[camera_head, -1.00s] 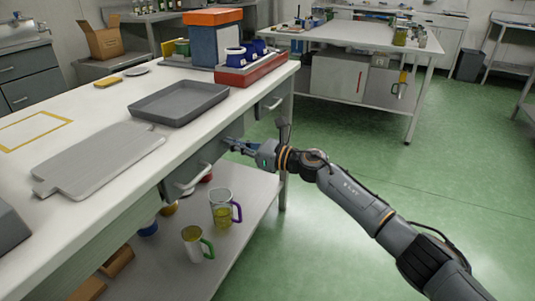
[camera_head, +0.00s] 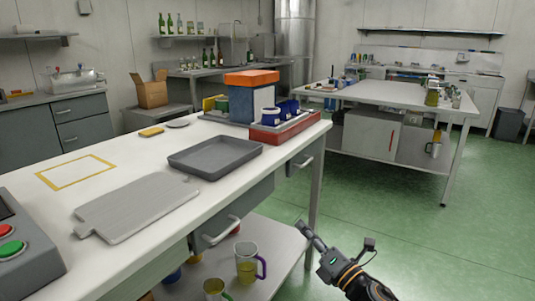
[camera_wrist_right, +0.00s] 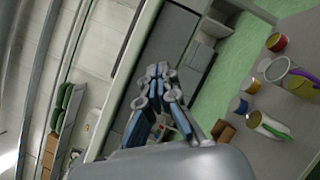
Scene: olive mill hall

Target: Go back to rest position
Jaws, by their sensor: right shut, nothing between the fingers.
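My right gripper (camera_head: 309,234) is low in the head view, over the green floor, to the right of the workbench (camera_head: 120,262) and apart from its drawer fronts. Its fingers are shut with nothing between them. In the right wrist view the closed fingers (camera_wrist_right: 157,72) show in the middle, with the bench's lower shelf off to the right. My left gripper is not in view.
A grey tray (camera_head: 214,157), a grey board (camera_head: 135,207) and a control box with buttons (camera_head: 25,250) are on the bench. Measuring jugs (camera_head: 247,264) stand on the lower shelf. A second table (camera_head: 400,95) stands behind. The green floor (camera_head: 420,220) at right is clear.

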